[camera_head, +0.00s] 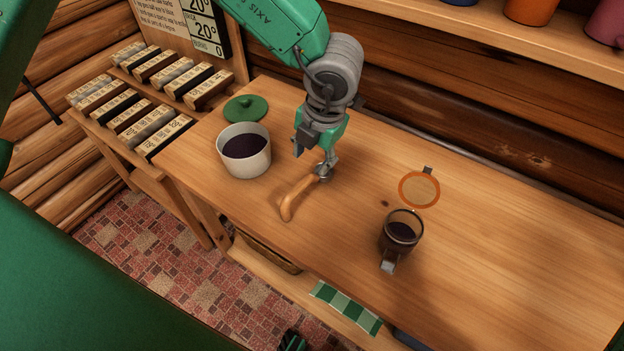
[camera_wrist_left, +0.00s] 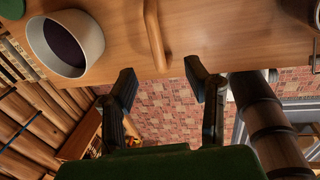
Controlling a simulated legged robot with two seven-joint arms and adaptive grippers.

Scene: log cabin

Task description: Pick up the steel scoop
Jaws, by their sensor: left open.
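The scoop's curved wooden handle (camera_head: 297,198) lies on the wooden counter, right of a white pot. Its steel end is mostly hidden by my left gripper in the head view. My left gripper (camera_head: 315,158) points down close over the end of the handle. In the left wrist view my left gripper (camera_wrist_left: 160,82) has its two dark fingers spread wide with nothing between them. The wooden handle (camera_wrist_left: 155,35) shows there beyond the fingertips, roughly in line with the gap. Whether a finger touches the scoop cannot be told. My right gripper is not clearly seen.
The white pot (camera_head: 244,160) of dark contents stands left of the scoop, with its green lid (camera_head: 245,108) behind. A dark mug (camera_head: 400,234) and an orange-rimmed disc (camera_head: 419,189) are to the right. Labelled boxes (camera_head: 134,116) fill a left rack. The counter's right end is clear.

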